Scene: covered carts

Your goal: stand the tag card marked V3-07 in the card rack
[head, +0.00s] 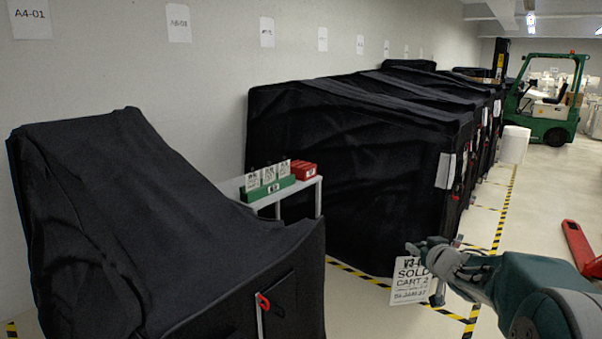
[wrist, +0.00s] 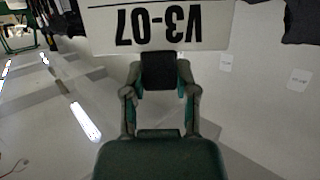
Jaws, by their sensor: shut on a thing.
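The white tag card (head: 410,285) hangs from my gripper (head: 430,250) at the lower right of the head view. It reads SOLD and CART, and its top line is partly covered by the fingers. In the wrist view the card (wrist: 158,30) shows V3-07 upside down, with the fingers of my gripper (wrist: 160,75) shut on its edge. A green card rack (head: 268,189) stands on a light shelf between two covered carts, with several white cards upright in it. My gripper is well to the right of the rack and apart from it.
A red block-like holder (head: 304,170) sits beside the rack on the light shelf (head: 300,190). A black covered cart (head: 150,230) fills the left front, and another (head: 350,150) stands behind the shelf. A green forklift (head: 550,105) is far right.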

